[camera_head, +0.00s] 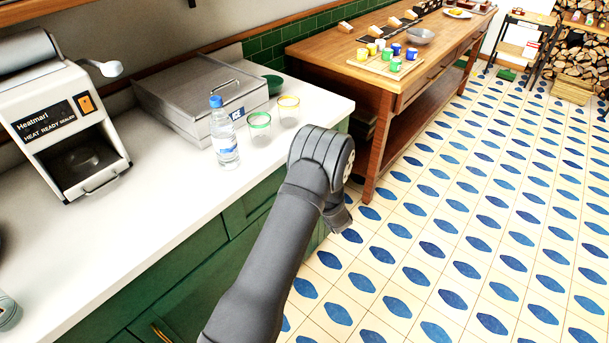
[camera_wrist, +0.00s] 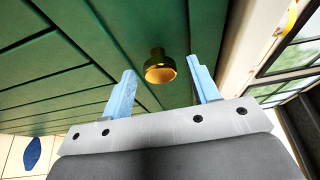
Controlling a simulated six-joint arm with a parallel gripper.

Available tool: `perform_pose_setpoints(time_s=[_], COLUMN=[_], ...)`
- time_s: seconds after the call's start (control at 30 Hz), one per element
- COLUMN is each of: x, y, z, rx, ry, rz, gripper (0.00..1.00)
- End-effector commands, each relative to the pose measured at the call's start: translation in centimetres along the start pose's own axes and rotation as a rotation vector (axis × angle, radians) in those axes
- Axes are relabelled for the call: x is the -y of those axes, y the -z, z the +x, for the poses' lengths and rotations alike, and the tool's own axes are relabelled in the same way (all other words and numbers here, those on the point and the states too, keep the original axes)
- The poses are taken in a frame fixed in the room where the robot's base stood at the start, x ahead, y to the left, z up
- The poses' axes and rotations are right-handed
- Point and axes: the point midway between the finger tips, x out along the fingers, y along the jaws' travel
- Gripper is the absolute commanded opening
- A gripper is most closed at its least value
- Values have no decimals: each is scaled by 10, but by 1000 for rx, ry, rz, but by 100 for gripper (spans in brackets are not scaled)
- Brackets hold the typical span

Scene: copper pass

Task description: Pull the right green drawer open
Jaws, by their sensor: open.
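The right green drawer (camera_head: 250,205) is under the white counter, and its front looks flush with the cabinet where it shows. My arm covers its right part and hides the knob in the head view. In the wrist view, a round brass knob (camera_wrist: 160,68) sticks out from a green front (camera_wrist: 105,30). My gripper (camera_wrist: 161,65) is open, with its two blue fingers on either side of the knob. Gaps show between knob and fingers, and I see no contact. How deep the knob sits between the fingers is hard to tell. The fingers are hidden in the head view.
On the counter (camera_head: 150,215) stand a water bottle (camera_head: 223,135), two glasses (camera_head: 260,128) and a steel box (camera_head: 185,95). A heat sealer (camera_head: 65,115) stands at left. A wooden table (camera_head: 330,50) stands behind. The tiled floor (camera_head: 450,230) at right is clear.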

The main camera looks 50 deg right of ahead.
Motion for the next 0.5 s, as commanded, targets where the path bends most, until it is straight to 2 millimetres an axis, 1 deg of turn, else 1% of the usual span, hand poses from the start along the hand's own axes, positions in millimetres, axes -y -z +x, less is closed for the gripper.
perform_pose_setpoints(time_s=[0.1, 0.37, 0.47, 0.5], x=[0, 0, 0, 0], y=[0, 0, 0, 0], z=[6, 7, 7, 7], rx=[1, 0, 0, 0], ry=[0, 0, 0, 0], rz=[1, 1, 1, 1], gripper=[55, 55, 38, 30])
